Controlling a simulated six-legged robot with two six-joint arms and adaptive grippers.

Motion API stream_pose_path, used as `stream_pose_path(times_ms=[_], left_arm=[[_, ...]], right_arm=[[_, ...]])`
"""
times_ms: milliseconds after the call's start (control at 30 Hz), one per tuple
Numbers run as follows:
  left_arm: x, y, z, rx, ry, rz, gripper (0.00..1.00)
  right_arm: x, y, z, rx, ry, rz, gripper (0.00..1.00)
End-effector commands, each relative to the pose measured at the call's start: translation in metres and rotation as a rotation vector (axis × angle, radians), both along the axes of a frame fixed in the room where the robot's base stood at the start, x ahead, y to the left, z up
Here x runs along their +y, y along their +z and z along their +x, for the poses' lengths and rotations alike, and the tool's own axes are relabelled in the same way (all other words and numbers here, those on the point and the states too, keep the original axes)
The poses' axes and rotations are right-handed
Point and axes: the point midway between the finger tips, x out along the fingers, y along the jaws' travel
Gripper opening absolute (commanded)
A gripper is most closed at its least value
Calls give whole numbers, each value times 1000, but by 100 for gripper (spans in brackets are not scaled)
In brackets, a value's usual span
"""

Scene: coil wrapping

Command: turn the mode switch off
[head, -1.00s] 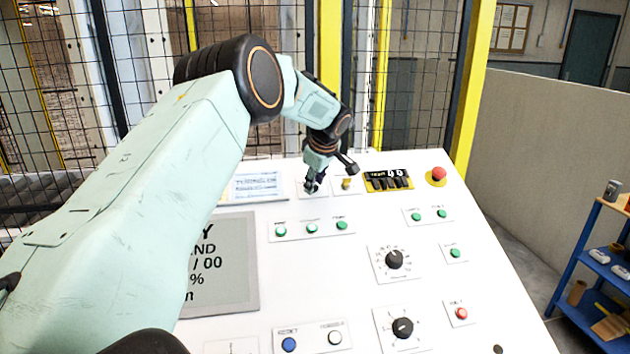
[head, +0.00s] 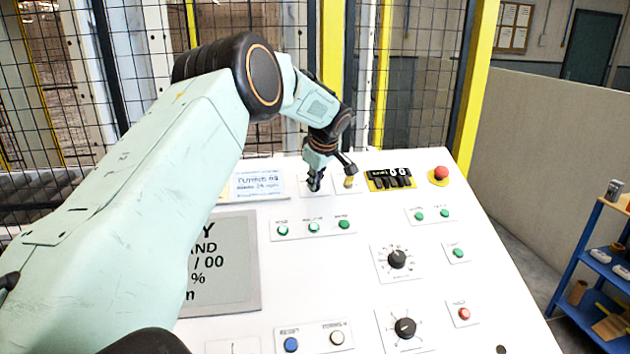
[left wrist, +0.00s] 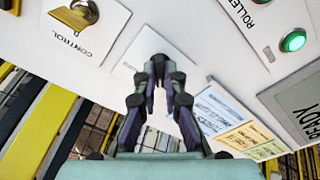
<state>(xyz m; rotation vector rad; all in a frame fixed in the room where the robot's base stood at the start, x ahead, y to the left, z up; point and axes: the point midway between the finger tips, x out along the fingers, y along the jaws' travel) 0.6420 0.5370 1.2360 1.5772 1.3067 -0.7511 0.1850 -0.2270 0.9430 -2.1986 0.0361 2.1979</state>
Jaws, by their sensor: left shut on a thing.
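My left gripper (head: 314,187) reaches down to a small plate at the top of the white control panel, left of the yellow key switch (head: 349,182). In the left wrist view my left gripper (left wrist: 159,64) has its fingertips together at a pale plate with small lettering, too small to read. The fingers are shut on a small part there. I take it to be the mode switch; the fingers hide it, so its position cannot be told. The key switch (left wrist: 76,16), marked CONTROL, stands apart from the fingers. My right gripper is not in view.
Green buttons (head: 313,227) sit just below. A mesh fence (head: 420,80) stands behind the panel.

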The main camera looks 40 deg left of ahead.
Motion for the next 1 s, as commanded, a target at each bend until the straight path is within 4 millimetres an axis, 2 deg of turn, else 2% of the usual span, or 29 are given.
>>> stream_pose_path(times_ms=[600, 1000], left_arm=[[-2, -4, -2, 162, -444, 119, 0], [-2, -5, -3, 224, -618, 166, 0]], right_arm=[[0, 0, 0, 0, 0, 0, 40], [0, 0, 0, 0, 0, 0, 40]])
